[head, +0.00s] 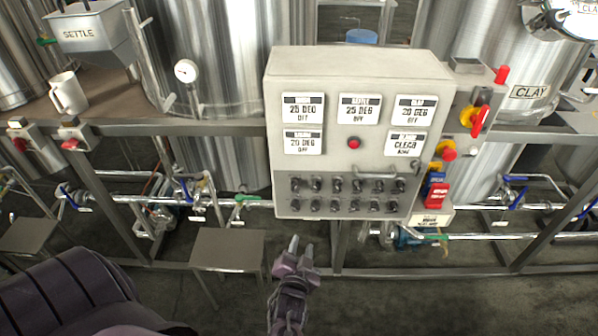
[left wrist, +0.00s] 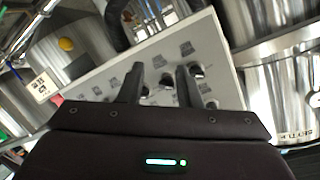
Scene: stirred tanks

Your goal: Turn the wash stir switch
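A grey control box (head: 345,237) stands in the middle of the head view. Its lower front carries two rows of small black rotary switches (head: 336,186); their labels are too small to read, so I cannot tell which is the wash stir switch. My left gripper (head: 301,246) is below the box's lower left, pointing up, its two fingers apart and empty. In the left wrist view the open fingers (left wrist: 160,68) point at the pale panel (left wrist: 226,78), with a black switch (left wrist: 196,71) near the right fingertip. I cannot tell whether they touch. My right gripper is not in view.
White displays (head: 359,108) and a red button (head: 354,143) sit above the switches. A handle (head: 378,176) crosses above the upper row. Red and yellow switches (head: 476,119) are right of the box. Steel tanks and pipes stand behind; a white mug (head: 68,93) is at left.

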